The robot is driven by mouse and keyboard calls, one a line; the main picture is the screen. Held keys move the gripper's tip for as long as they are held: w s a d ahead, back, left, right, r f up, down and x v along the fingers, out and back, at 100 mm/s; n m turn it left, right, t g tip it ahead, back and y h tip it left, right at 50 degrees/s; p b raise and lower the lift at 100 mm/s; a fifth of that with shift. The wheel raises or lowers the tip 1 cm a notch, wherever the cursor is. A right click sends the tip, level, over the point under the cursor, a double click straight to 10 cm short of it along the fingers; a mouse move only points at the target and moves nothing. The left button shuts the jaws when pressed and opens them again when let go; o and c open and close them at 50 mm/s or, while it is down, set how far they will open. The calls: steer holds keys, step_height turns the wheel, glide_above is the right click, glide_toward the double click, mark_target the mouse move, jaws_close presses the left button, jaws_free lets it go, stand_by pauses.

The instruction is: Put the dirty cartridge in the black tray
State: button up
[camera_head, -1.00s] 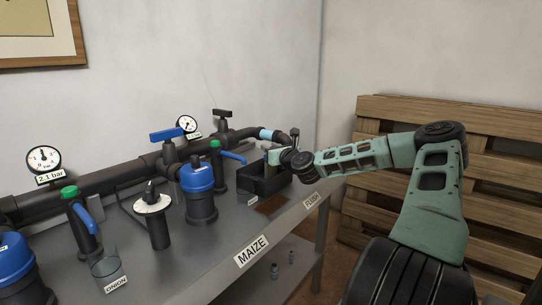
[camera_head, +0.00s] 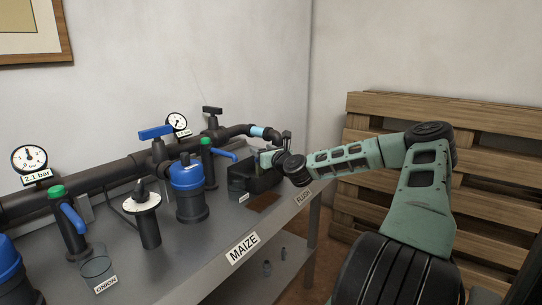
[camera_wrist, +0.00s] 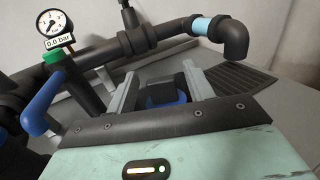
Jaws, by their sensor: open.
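The black tray (camera_head: 262,183) stands at the far right end of the grey bench. My gripper (camera_head: 264,158) is over the tray, low and close to its rim, pointing away to the left. In the wrist view my gripper (camera_wrist: 160,72) is open, with its two grey fingers apart. A black and blue part (camera_wrist: 166,92) shows between the fingers. It may be the dirty cartridge, but I cannot tell for sure, nor whether it rests on the tray's floor. My gripper's own body hides its lower part.
A dark pipe with a light blue band (camera_head: 257,131) bends down just behind my gripper. A blue-lidded filter housing (camera_head: 188,190) and a green-topped valve with a blue lever (camera_head: 207,155) stand left of the tray.

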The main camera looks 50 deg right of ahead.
steer(key=v, duration=1.1)
steer(key=shift+s, duration=0.2)
